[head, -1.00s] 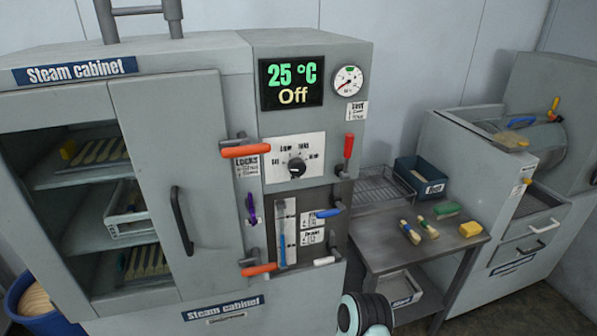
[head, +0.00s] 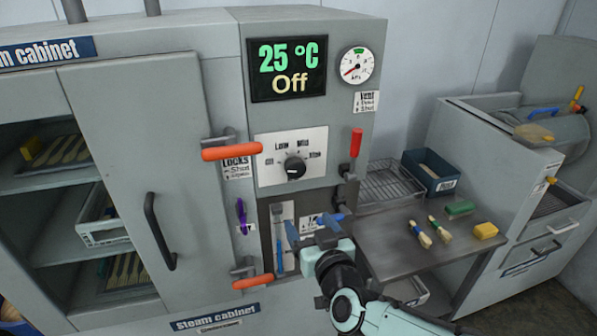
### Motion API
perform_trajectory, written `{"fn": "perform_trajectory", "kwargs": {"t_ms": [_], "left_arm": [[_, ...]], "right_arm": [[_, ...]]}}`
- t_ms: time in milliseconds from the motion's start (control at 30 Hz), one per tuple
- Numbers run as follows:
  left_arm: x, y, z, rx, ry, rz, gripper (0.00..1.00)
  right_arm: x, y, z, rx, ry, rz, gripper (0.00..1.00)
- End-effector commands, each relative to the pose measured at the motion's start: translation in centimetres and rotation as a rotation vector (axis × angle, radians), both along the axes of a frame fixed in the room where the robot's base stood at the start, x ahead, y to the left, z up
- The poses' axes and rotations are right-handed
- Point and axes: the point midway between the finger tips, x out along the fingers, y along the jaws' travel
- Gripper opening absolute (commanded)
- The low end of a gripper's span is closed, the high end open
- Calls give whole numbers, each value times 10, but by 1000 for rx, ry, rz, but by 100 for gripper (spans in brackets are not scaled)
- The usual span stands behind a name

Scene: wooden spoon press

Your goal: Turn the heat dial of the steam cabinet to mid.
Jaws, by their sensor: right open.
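The heat dial (head: 295,167) is a black knob on a white plate (head: 265,178) on the steam cabinet's control column. Off, low, mid and high labels are arranged around it. Which label its pointer faces is too small to tell. The display (head: 287,69) above it reads 25 °C and Off. My right gripper (head: 314,226) is open and empty, below and slightly right of the dial, apart from it. It covers part of the lower panel. My left gripper is not in view.
Orange lock levers (head: 231,153) stick out left of the dial, and a red-handled lever (head: 356,142) on the right. A purple handle (head: 242,216) hangs at lower left. A side table (head: 385,245) holds brushes, a wire rack and a blue bin. The space before the dial is clear.

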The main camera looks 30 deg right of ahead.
Motion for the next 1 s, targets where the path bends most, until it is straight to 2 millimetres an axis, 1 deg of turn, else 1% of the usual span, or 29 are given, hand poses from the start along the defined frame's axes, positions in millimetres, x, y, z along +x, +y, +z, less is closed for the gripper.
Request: {"fn": "perform_trajectory", "kwargs": {"t_ms": [33, 100, 200, 267, 333, 467, 800, 900, 1000], "left_arm": [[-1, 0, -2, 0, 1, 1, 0], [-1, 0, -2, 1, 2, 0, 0], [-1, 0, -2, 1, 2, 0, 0], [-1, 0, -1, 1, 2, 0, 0], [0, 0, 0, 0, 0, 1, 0], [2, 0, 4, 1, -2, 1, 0], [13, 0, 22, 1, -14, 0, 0], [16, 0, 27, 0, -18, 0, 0], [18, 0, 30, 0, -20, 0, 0]], "right_arm": [[-9, 0, 22, -22, -48, -10, 76], [-17, 0, 41, -44, -87, -20, 76], [-21, 0, 53, -57, -114, -27, 76], [-19, 0, 56, -59, -117, -28, 76], [-13, -2, 56, -59, -117, -27, 76], [7, -6, 55, -56, -115, -27, 76], [75, -23, 56, -57, -116, -27, 76], [90, -26, 56, -57, -116, -28, 76], [100, -29, 56, -57, -117, -27, 76]]}}
